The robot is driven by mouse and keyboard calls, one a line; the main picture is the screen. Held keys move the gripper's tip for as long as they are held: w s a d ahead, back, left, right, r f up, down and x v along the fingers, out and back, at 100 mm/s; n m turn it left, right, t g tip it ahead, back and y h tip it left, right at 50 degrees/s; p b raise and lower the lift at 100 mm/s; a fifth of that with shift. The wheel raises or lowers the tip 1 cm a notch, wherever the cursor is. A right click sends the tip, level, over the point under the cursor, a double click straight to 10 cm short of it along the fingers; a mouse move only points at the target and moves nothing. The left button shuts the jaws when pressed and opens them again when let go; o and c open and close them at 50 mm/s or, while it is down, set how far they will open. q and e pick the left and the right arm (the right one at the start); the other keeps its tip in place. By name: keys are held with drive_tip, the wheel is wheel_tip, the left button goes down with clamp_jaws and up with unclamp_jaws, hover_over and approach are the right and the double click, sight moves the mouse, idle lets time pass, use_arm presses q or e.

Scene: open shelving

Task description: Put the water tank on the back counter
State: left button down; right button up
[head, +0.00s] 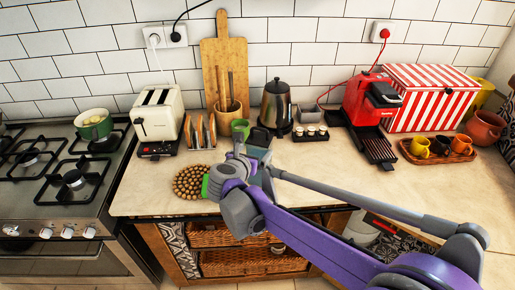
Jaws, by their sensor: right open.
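I cannot pick out a water tank for certain. A red coffee machine (366,100) with a dark drip tray stands on the counter (318,172), against the tiled wall. A small greyish, box-like thing (306,113) sits just left of it; I cannot tell if this is the tank. My right arm reaches in from the lower right, and my right gripper (252,152) is over the counter in front of a green cup (240,129). It is open with nothing visible in it; its fingertips are partly hidden by my wrist. My left gripper is out of view.
A kettle (277,107), utensil holder (228,110), toaster (157,113) and toast rack (199,131) line the back. A round beaded mat (190,182) lies near the front edge. Right are a striped box (430,98) and cup tray (440,150).

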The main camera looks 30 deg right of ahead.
drive_tip(key=v, duration=0.8)
drive_tip(key=w+a+r+n+t+y, duration=0.1)
drive_tip(key=a+r+n+t+y, duration=0.25)
drive_tip(key=r+n+t, duration=0.6)
drive_tip(key=s+a+f+n+g+y, duration=0.3)
drive_tip(key=a+f+n+y, duration=0.3)
drive_tip(key=n, duration=1)
drive_tip(key=s+a+f+n+g+y, duration=0.2)
drive_tip(key=s+f+n+g+y, duration=0.2)
drive_tip(key=s+f+n, duration=0.55)
drive_tip(key=s+d+f+n+g+h, duration=0.4)
drive_tip(key=s+d+f+n+g, duration=0.3)
drive_tip(key=s, duration=0.5)
wheel_tip(320, 180, down, 4)
drive_tip(key=d+n, duration=0.1)
drive_tip(key=n, duration=0.1)
drive_tip(key=shift+r+n, duration=0.25)
drive_tip(key=shift+n, duration=0.15)
drive_tip(key=shift+w, duration=0.1)
